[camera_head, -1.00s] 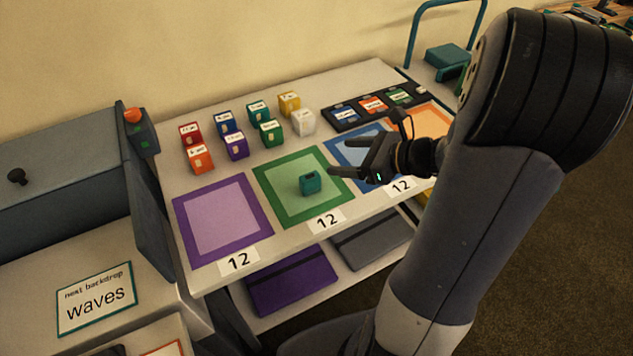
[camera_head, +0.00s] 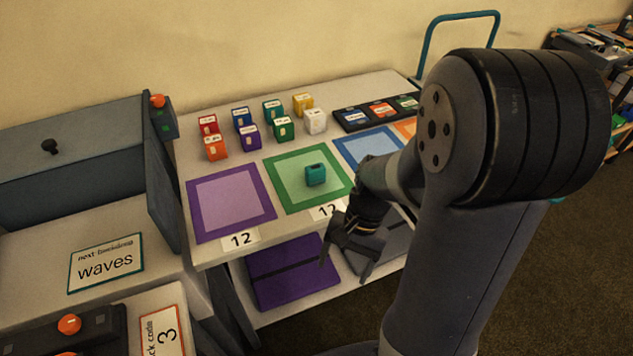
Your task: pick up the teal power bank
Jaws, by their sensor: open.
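The teal power bank (camera_head: 316,175) is a small teal block with a dark mark on its top. It sits inside the green-bordered square (camera_head: 283,202) on the table, with nothing in front of it. My gripper (camera_head: 344,268) is open and empty, its fingers pointing down. It shows in front of the table's front edge, below and right of the power bank and clearly apart from it.
A purple-bordered square (camera_head: 232,204) lies left and a blue-bordered one (camera_head: 366,147) right. Several coloured, labelled blocks (camera_head: 249,137) stand behind, beside a black tray (camera_head: 352,127). A purple folder (camera_head: 290,272) lies on the lower shelf. A grey panel (camera_head: 160,198) stands at the table's left.

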